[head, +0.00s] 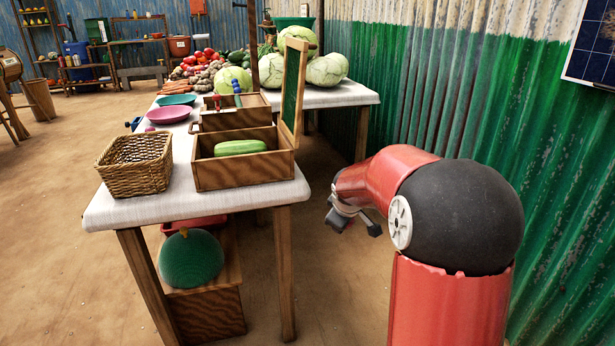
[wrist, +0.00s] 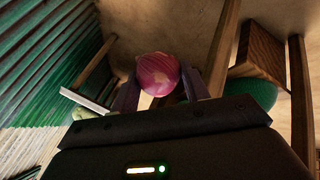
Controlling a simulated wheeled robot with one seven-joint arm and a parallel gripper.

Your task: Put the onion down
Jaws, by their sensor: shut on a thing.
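The onion (wrist: 158,72) is round and purple-red. It shows in the wrist view between the two fingers of my gripper (wrist: 160,92), which is shut on it. In the head view my gripper (head: 354,222) hangs to the right of the table (head: 250,199), below the level of its top and apart from it. I cannot make out the onion in the head view.
A wicker basket (head: 135,165), a wooden box (head: 238,176) holding a green vegetable (head: 240,147), and pink (head: 168,115) and teal (head: 176,100) plates stand on the table. A green rounded thing (head: 190,259) sits below. A corrugated wall (head: 450,120) stands right.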

